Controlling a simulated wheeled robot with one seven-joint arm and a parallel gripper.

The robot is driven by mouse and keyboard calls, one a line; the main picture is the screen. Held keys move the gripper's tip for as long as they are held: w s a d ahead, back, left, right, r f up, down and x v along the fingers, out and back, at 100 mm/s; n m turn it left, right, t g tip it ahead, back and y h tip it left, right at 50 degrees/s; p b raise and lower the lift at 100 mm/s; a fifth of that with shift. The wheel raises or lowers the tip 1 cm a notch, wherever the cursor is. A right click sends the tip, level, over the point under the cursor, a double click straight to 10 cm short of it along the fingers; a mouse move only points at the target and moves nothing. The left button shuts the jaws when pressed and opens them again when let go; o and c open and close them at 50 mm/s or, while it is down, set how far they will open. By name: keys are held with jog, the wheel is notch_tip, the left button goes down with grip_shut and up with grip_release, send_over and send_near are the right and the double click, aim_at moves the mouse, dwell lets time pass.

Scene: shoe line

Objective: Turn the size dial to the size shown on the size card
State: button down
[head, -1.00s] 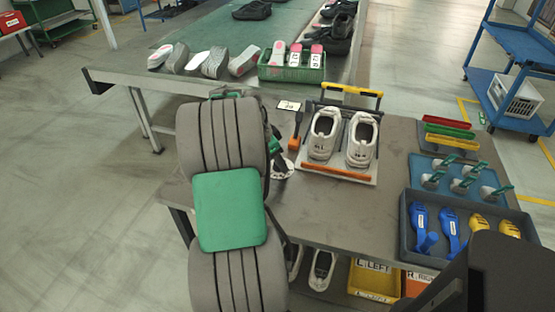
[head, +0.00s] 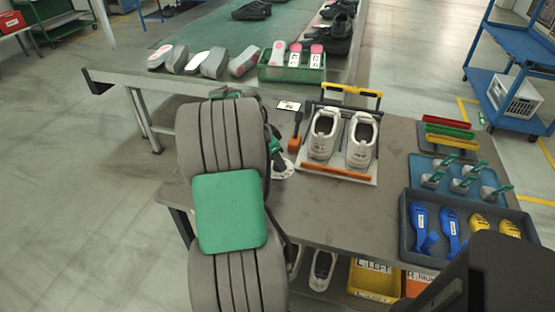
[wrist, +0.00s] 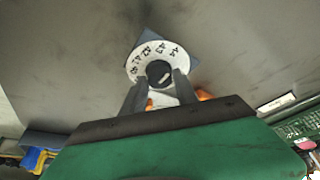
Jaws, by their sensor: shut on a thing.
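The size dial is a white disc (wrist: 134,68) with black numbers in the low forties along its far and left rim, on a dark blue-grey base. Its dark round knob (wrist: 158,71) is in the middle. My gripper (wrist: 158,84) is shut on the knob, one finger on each side. In the head view, part of the dial (head: 284,169) shows beside my arm, and the gripper is mostly hidden. The size card (head: 289,105) lies flat at the table's back edge; its print is too small to read. A whitish card (wrist: 276,102) shows at right in the wrist view.
An orange-headed tool (head: 295,143) stands right of the dial. A board with two light shoes (head: 323,136) is right of it, under a yellow-handled frame (head: 352,90). Trays with blue and yellow parts (head: 408,232) are at the right. The front middle of the table is clear.

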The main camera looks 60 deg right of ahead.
jog(key=n+t, duration=0.1)
jog(key=n, duration=0.2)
jog(key=n+t+b, duration=0.1)
jog(key=n, duration=0.2)
jog(key=shift+s+n+h, duration=0.2)
jog(key=shift+n+h, duration=0.1)
jog(key=n+t, duration=0.2)
jog(key=n, duration=0.2)
jog(key=shift+s, duration=0.1)
jog(key=n+t, duration=0.1)
jog(key=n, duration=0.3)
jog(key=shift+s+y, duration=0.1)
jog(key=shift+y, duration=0.3)
jog(key=n+t+y, duration=0.1)
jog(key=n, duration=0.2)
jog(key=shift+d+n+p, duration=0.1)
jog(key=shift+n+p, duration=0.3)
jog(key=n+y, duration=0.1)
jog(key=n, duration=0.2)
jog(key=shift+s+d+n+t+p, duration=0.1)
jog(key=shift+n+t+p, duration=0.2)
jog(key=shift+t+p, duration=0.1)
jog(key=n+y+p, duration=0.1)
jog(key=n, duration=0.2)
jog(key=shift+d+n+y, duration=0.1)
jog(key=shift+n+y, duration=0.2)
jog(key=shift+y, duration=0.1)
jog(key=shift+n+y+p, duration=0.55)
jog(key=shift+n+y, duration=0.25)
jog(key=shift+n, duration=1.1)
